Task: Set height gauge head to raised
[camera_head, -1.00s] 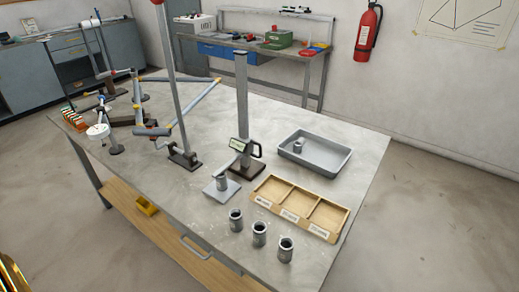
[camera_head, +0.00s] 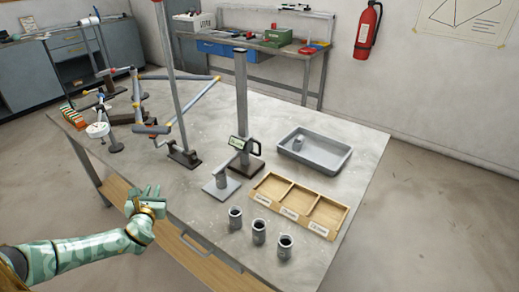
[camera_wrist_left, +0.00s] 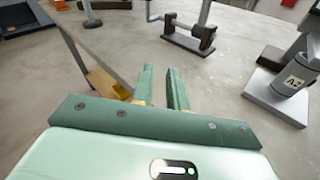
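The height gauge has a tall grey column (camera_head: 241,95) on a dark brown base (camera_head: 246,167). Its head (camera_head: 239,143), with a lit display and a dark handle loop at the right, sits low on the column, just above a small grey plate (camera_head: 229,191). A metal cylinder (camera_head: 220,180) stands on that plate under the head; in the left wrist view it (camera_wrist_left: 292,83) carries an "A2" label. My left gripper (camera_head: 149,193) is at the table's front left edge, well left of the gauge, open and empty; the left wrist view shows a gap between its fingers (camera_wrist_left: 161,80). My right gripper is out of view.
Several metal cylinders (camera_head: 258,232) stand at the front edge. A wooden three-compartment tray (camera_head: 283,224) and a grey tray (camera_head: 330,165) holding a cylinder (camera_head: 298,143) lie right of the gauge. A stand with a tall rod (camera_head: 184,157) is left of it.

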